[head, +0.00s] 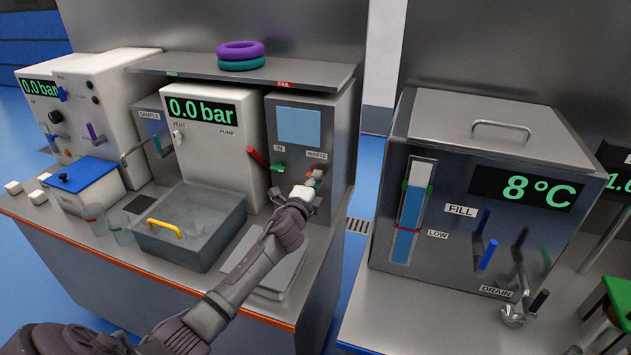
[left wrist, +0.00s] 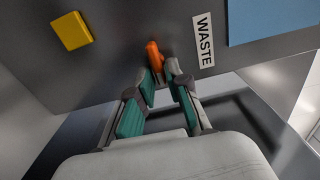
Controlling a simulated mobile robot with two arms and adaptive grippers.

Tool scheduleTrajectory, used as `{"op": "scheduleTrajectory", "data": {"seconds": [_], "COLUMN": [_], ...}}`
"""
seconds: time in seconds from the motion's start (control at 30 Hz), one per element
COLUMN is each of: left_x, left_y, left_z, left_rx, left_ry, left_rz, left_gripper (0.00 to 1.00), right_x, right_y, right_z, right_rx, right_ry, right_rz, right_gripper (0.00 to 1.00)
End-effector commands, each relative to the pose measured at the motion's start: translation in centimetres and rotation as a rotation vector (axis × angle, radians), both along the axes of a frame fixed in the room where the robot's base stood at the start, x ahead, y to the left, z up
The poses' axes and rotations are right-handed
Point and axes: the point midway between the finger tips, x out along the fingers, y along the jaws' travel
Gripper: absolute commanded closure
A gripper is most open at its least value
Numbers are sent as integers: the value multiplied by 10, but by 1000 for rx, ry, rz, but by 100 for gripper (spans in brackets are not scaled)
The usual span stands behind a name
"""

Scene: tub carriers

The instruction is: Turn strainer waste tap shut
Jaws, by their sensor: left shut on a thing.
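The strainer cabinet (head: 340,130) has a pale blue window and labels IN and WASTE. The orange handle of the waste tap (left wrist: 154,55) shows beside the WASTE label (left wrist: 204,40) in the left wrist view. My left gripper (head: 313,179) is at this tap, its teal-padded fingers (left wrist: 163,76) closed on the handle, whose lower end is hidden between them. In the head view the gripper covers most of the tap. My right gripper is in neither view.
A red lever (head: 257,156) and green fitting (head: 279,168) sit left of the waste tap. Below are a grey basin with a yellow handle (head: 165,228) and a flat metal plate (head: 275,277). Purple and teal rings (head: 240,52) lie on the shelf above. A chiller tank (head: 490,135) stands right.

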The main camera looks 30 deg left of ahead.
Motion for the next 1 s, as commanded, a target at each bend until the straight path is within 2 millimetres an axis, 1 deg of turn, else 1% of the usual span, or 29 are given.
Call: {"op": "scheduleTrajectory", "data": {"seconds": [0.43, 0.47, 0.5, 0.6, 0.87, 1.0], "left_x": [0, 0, 0, 0, 0, -8], "left_y": [0, 0, 0, 0, 0, -2], "left_z": [-2, -2, -2, -1, -1, -2], "left_rx": [10, 10, 9, 9, 9, 10], "left_ry": [5, 5, 5, 4, 3, 5], "left_rz": [0, 0, 0, 0, 0, 0], "left_gripper": [100, 82, 75, 59, 59, 59], "right_x": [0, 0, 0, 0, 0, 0], "right_y": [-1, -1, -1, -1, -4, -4], "right_z": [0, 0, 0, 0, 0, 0], "right_rx": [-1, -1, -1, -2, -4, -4], "right_ry": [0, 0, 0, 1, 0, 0], "right_rz": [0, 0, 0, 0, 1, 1], "right_gripper": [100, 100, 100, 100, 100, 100]}}
